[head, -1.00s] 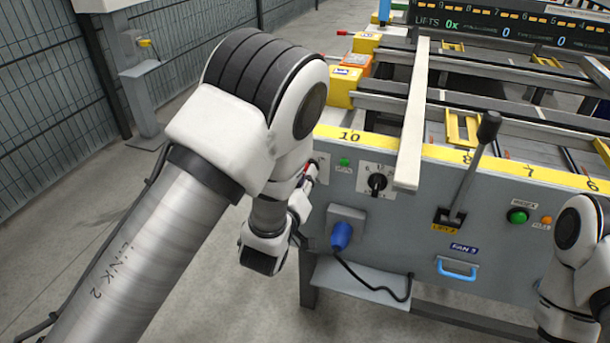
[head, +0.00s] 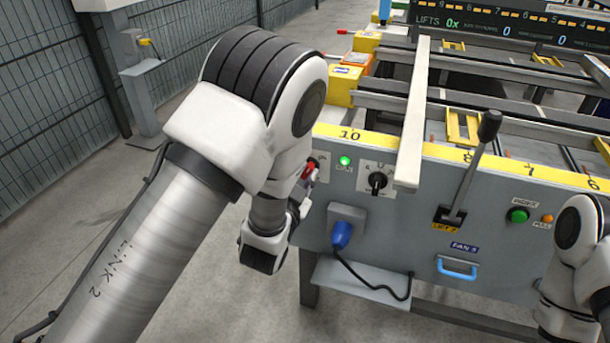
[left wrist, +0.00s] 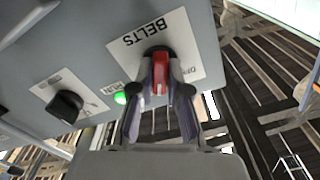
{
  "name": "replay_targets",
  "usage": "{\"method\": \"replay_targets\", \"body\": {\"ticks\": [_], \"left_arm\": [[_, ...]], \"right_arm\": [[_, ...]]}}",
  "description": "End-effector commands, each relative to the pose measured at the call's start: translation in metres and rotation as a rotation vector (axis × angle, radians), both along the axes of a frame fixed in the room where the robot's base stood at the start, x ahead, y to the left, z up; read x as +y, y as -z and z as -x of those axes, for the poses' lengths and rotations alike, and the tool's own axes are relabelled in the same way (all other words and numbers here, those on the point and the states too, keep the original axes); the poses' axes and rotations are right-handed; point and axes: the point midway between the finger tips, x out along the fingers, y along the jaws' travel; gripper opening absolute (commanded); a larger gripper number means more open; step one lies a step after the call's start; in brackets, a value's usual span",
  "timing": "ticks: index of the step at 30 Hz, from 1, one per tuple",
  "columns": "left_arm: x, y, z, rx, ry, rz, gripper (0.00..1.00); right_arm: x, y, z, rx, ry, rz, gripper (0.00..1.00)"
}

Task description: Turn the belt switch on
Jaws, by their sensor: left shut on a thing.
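The belt switch (left wrist: 160,72) is a red handle on a white plate marked BELTS, which appears upside down in the left wrist view. My left gripper (left wrist: 161,84) is shut on this handle, with a finger on each side. In the head view the red of the switch (head: 310,169) shows at the left end of the grey panel, partly hidden by my left arm. The green lamp (head: 344,161) beside it glows brightly, and it is also lit in the left wrist view (left wrist: 120,98). My right gripper is out of view; only part of that arm shows.
A black rotary knob (head: 377,181) sits right of the lamp. A blue plug (head: 342,236) with a black cable is below. A tall black lever (head: 473,165) and a green button (head: 517,215) stand farther right. A pale board (head: 413,120) overhangs the panel.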

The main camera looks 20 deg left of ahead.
Motion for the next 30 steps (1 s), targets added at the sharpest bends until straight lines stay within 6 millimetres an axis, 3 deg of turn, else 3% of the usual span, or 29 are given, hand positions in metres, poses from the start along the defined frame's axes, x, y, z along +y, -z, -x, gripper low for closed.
{"method": "replay_targets", "body": {"ticks": [13,30], "left_arm": [[0.0001,0.0002,-0.0001,-0.009,0.000,-0.275,0.00],[0.0003,-0.0001,-0.0001,-0.011,0.000,-0.326,0.00]], "right_arm": [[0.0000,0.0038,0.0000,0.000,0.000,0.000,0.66],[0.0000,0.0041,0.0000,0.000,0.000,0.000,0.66]]}}
